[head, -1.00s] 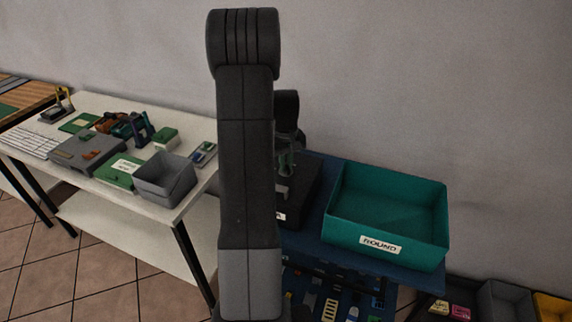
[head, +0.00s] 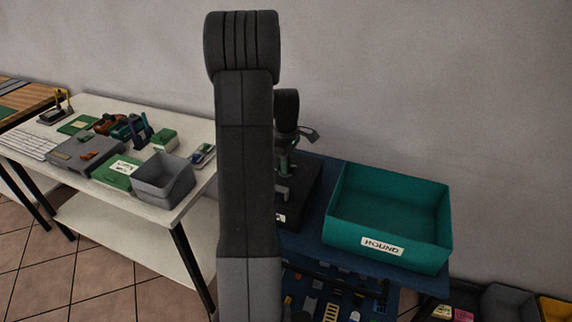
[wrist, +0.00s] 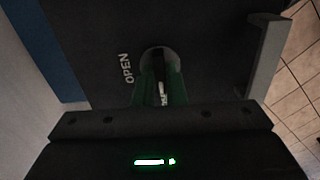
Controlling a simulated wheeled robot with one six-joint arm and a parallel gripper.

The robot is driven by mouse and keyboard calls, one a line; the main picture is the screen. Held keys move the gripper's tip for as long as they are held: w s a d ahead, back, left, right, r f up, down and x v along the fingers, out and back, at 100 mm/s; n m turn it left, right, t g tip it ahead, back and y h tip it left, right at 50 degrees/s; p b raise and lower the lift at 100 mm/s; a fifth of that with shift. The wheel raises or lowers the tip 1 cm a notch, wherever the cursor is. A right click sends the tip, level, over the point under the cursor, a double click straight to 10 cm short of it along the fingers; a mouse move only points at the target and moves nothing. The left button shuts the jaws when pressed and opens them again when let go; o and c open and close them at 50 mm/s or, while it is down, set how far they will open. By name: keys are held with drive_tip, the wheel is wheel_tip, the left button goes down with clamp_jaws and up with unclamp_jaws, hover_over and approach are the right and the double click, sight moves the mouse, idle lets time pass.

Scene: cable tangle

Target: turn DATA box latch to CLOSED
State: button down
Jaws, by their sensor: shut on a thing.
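The dark DATA box (head: 302,196) stands on the blue table behind my arm; my arm hides its left part. In the wrist view its dark face (wrist: 215,60) carries the white word OPEN (wrist: 126,68). A round grey latch mount (wrist: 160,54) lies to the right of that word. My gripper (wrist: 161,85) has its green fingers shut on the latch, of which only a thin pale part shows between them. The word CLOSED is not visible. The latch's exact angle is hard to tell. In the head view my gripper (head: 285,165) is at the box, partly hidden.
A teal bin labelled ROUND (head: 382,245) stands just right of the box on the blue table (head: 318,247). A grey handle-like bar (wrist: 265,55) stands out at the right of the wrist view. A white table (head: 190,208) with several items is at left.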

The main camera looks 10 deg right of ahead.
drive_tip(key=shift+r+n, duration=0.1)
drive_tip(key=shift+n, duration=0.2)
drive_tip(key=c, duration=1.5)
unclamp_jaws()
drive_tip(key=shift+r, duration=0.1)
wheel_tip(320, 180, up, 14)
drive_tip(key=shift+f+b, duration=0.2)
drive_tip(key=shift+b, duration=0.25)
drive_tip(key=shift+f, duration=0.15)
wheel_tip(320, 180, down, 14)
drive_tip(key=shift+r+p, duration=0.2)
drive_tip(key=shift+p, duration=0.2)
